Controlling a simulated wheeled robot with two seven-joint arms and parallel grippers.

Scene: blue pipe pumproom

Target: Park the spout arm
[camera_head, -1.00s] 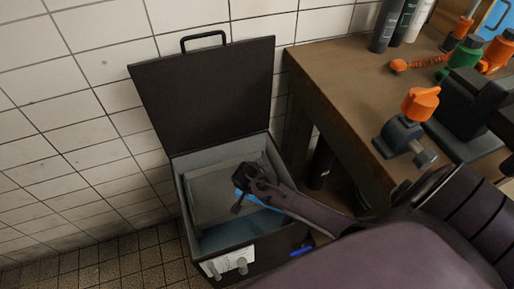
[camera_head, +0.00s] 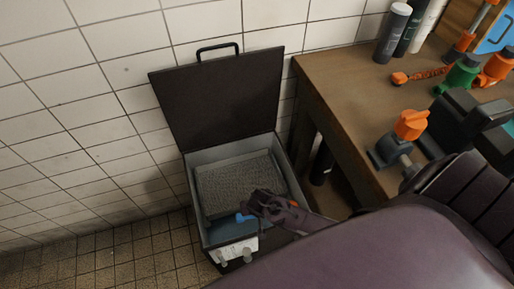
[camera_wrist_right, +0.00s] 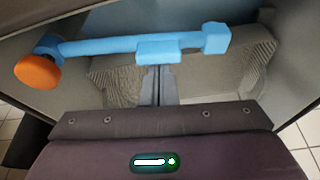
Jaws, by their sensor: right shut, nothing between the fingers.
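The spout arm is a light blue bar (camera_wrist_right: 120,46) with a square block at one end and an orange knob (camera_wrist_right: 38,71) at the other. In the right wrist view it lies across the open dark box, over its grey lining. In the head view only a bit of blue (camera_head: 243,217) shows beside my right gripper (camera_head: 247,207), inside the box's front part. My right gripper's fingers (camera_wrist_right: 158,72) are shut, with their tips at the bar's middle block; whether they touch it I cannot tell. My left gripper is out of view.
The box (camera_head: 194,190) stands on the tiled floor by the wall, its lid (camera_head: 220,98) raised. A textured grey pad (camera_head: 238,184) lies inside. The brown workbench (camera_head: 345,85) to the right holds an orange-topped fitting (camera_head: 411,124), a green fitting (camera_head: 462,73) and bottles.

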